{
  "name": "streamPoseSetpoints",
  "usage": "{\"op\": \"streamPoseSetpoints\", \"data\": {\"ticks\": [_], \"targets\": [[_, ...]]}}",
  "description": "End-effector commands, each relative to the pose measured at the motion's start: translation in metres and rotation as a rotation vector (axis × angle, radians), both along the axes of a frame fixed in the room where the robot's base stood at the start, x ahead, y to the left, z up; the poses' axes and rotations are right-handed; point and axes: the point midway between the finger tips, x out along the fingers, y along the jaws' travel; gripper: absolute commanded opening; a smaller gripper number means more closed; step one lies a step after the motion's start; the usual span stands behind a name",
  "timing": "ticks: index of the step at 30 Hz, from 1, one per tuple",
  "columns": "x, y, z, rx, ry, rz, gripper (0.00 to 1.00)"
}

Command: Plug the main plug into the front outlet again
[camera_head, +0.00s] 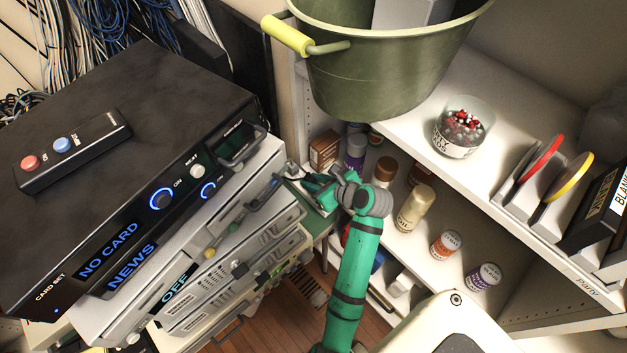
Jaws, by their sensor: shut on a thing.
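My gripper (312,184), at the end of my green arm, is at the right side of the stacked equipment, in front of the shelf unit. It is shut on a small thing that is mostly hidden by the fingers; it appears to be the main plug. A small pale grey fitting (291,169) with a dark top shows just left of the fingertips. It may be the front outlet, but it is too small to be sure. I cannot tell whether the held plug touches it.
A black box (150,130) with lit displays tops the stacked units on the left, with a remote (72,152) on it. A green bucket (385,75) stands above on the shelf. Bottles and jars (415,208) fill the shelf right of my gripper. Wooden floor (285,320) shows below.

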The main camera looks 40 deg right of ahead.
Motion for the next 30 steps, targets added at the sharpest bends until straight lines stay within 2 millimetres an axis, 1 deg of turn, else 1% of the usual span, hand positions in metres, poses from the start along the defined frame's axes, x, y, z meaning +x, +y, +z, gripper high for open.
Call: {"op": "streamPoseSetpoints", "data": {"ticks": [23,24,25,26,30], "targets": [[-0.001,0.001,-0.016,0.001,0.003,0.0,0.01],[0.0,0.001,-0.016,0.001,0.003,0.0,0.32],[0.0,0.0,-0.015,0.001,0.003,0.0,0.39],[-0.001,0.0,-0.015,0.001,0.002,-0.001,0.45],[-0.003,-0.004,-0.015,0.001,0.002,-0.007,0.45]]}}
